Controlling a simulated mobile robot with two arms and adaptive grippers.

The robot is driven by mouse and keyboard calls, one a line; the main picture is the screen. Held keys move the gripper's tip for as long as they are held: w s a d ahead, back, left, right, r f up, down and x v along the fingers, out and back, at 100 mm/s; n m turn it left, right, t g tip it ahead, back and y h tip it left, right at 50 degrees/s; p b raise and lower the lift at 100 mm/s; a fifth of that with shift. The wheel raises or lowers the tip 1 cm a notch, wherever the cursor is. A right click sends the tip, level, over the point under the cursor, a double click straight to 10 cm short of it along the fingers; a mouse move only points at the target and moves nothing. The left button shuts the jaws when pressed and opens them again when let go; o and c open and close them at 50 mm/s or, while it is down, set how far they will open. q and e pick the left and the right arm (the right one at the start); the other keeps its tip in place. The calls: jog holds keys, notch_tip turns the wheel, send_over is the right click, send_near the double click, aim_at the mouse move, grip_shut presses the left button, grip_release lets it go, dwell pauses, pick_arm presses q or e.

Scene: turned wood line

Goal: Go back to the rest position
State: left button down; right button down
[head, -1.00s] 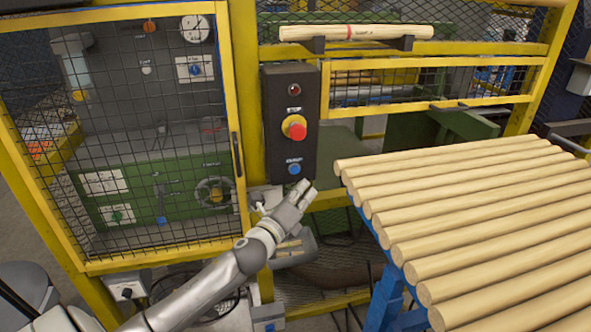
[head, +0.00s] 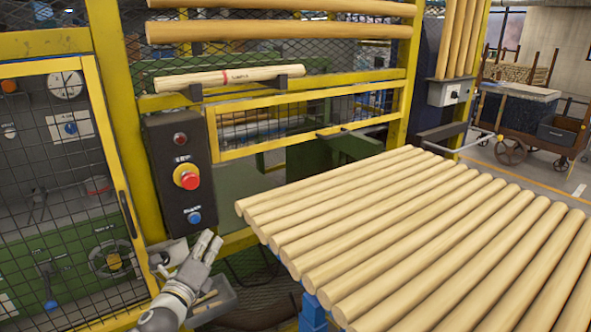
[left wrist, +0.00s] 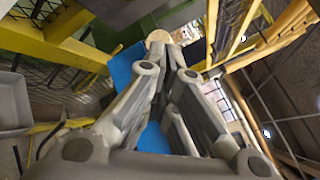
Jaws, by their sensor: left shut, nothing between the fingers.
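My left gripper (head: 207,246) is shut and empty. In the head view it is just below the black control box (head: 178,172), near its blue button (head: 194,217), with a visible gap. The box also carries a red emergency button (head: 188,178) on a yellow ring. In the left wrist view my left gripper's fingers (left wrist: 165,66) are together, with the round end of a wooden bar (left wrist: 157,38) and a blue support (left wrist: 122,66) beyond them. My right gripper is in neither view.
Wooden bars (head: 400,235) lie side by side on a rack to the right of the gripper. A grey bin (head: 214,302) hangs below it. A yellow-framed mesh door (head: 118,175) stands on the left. A wheeled cart (head: 530,115) is at the back right.

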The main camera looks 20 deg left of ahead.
pick_arm(q)
notch_tip(320, 180, down, 21)
jog(key=s+a+n+g, duration=0.2)
jog(key=s+n+g, duration=0.1)
jog(key=n+g, duration=0.25)
jog(key=s+d+f+n+g, duration=0.15)
jog(key=s+f+n, duration=0.35)
jog(key=f, duration=0.6)
jog(key=s+d+f+n+g, duration=0.1)
jog(key=s+f+n+g, duration=0.2)
jog(key=s+f, duration=0.65)
jog(key=s+d+f+n+g, duration=0.2)
jog(key=s+f, duration=0.5)
jog(key=s, duration=0.4)
jog(key=s+d+f+n+g+h, duration=0.1)
jog(key=s+d+f+n+g, duration=0.2)
jog(key=s+d+f, duration=0.3)
jog(key=s+d+f+n+g, duration=0.2)
jog(key=s+f, duration=0.6)
jog(key=s, duration=0.9)
jog(key=shift+d+f+n+g, duration=0.15)
jog(key=shift+d+n+g, duration=0.25)
jog(key=shift+d+n, duration=0.7)
jog(key=shift+a, duration=0.15)
